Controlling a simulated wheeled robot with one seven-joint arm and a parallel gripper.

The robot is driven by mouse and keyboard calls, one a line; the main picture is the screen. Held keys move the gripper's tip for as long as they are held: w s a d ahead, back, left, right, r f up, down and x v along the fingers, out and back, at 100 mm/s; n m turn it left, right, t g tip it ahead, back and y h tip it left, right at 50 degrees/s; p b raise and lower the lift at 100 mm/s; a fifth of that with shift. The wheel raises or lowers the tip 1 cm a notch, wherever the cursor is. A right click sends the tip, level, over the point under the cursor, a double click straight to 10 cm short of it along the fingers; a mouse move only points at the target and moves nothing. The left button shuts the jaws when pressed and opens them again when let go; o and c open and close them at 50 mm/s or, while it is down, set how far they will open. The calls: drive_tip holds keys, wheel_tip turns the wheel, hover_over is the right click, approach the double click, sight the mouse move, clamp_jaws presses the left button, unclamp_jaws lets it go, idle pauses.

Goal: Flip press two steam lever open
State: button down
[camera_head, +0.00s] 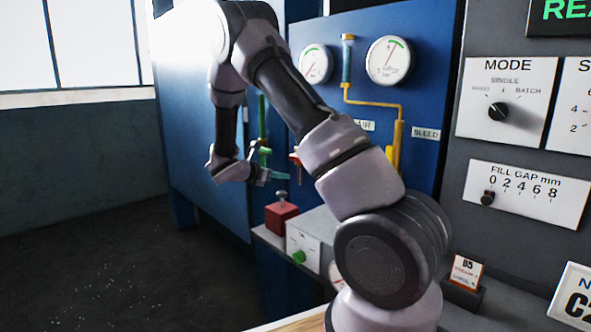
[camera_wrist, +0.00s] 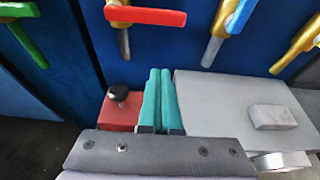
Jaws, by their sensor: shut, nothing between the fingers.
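My gripper (camera_head: 279,175) has teal fingers and is in front of the blue press panel (camera_head: 428,95). In the wrist view the fingers (camera_wrist: 160,98) are shut together and empty. Above them a red lever (camera_wrist: 145,16) lies crosswise on a brass valve; it shows as a small red piece (camera_head: 295,158) in the head view. A green lever (camera_wrist: 18,9) is left of it and a blue lever (camera_wrist: 240,15) is to its right. The fingers are apart from all of these levers. No steam label or press number is readable, so I cannot tell which lever is the steam one.
A red box with a black knob (camera_wrist: 112,110) is beside the fingers, and a grey box (camera_wrist: 225,95) is to their right. Gauges (camera_head: 389,60) and AIR (camera_head: 365,126) and BLEED (camera_head: 426,133) labels are on the panel. Open floor (camera_head: 95,265) lies to the left.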

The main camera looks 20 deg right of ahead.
idle(0.3)
drive_tip(key=w+d, duration=0.3)
drive_tip(key=d, duration=0.5)
drive_tip(key=shift+d+r, duration=0.35)
drive_tip(key=shift+d, duration=0.05)
